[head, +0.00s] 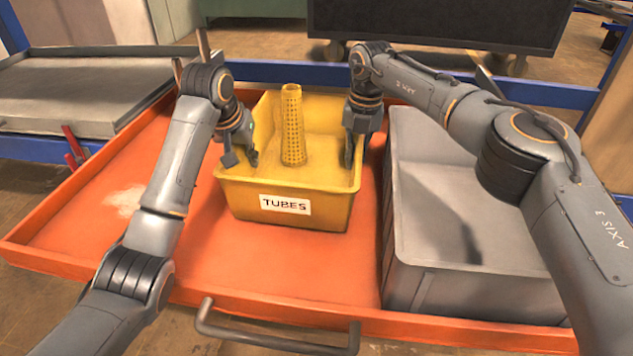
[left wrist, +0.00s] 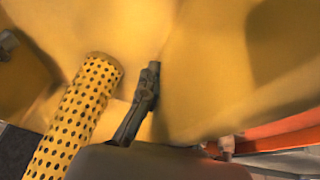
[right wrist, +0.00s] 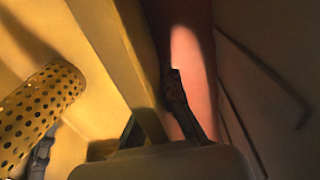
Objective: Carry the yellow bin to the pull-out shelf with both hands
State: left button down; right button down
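The yellow bin (head: 285,216), labelled TUBES, sits upright on the orange pull-out shelf (head: 180,255). A yellow perforated tube (head: 292,125) stands inside it and also shows in the left wrist view (left wrist: 75,120) and the right wrist view (right wrist: 35,110). My left gripper (head: 240,158) is at the bin's left wall, with its fingers apart around the rim. My right gripper (head: 352,150) is at the right wall. The right wrist view shows its fingers (right wrist: 155,118) apart, one on each side of that wall. Part of each gripper's contact is hidden.
A grey bin (head: 470,285) stands close to the right of the yellow bin, leaving a narrow gap. A grey metal tray (head: 70,95) lies at the back left. A blue frame rail (head: 290,72) runs behind the shelf. A handle (head: 275,340) sticks out in front.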

pick_arm(q)
jog(key=shift+s+f+b, duration=0.15)
jog(key=shift+f+b, duration=0.25)
jog(key=shift+f, duration=0.1)
pick_arm(e)
jog(key=shift+s+d+f, duration=0.1)
jog(key=shift+s+f, duration=0.05)
jog(key=shift+f, duration=0.25)
pick_arm(q)
jog(key=c, duration=1.8)
grip_release()
pick_arm(e)
jog(key=c, duration=1.8)
grip_release()
pick_arm(q)
jog(key=shift+o, duration=1.4)
jog(key=shift+f, duration=0.3)
pick_arm(e)
jog(key=shift+o, duration=1.4)
jog(key=shift+f, duration=0.15)
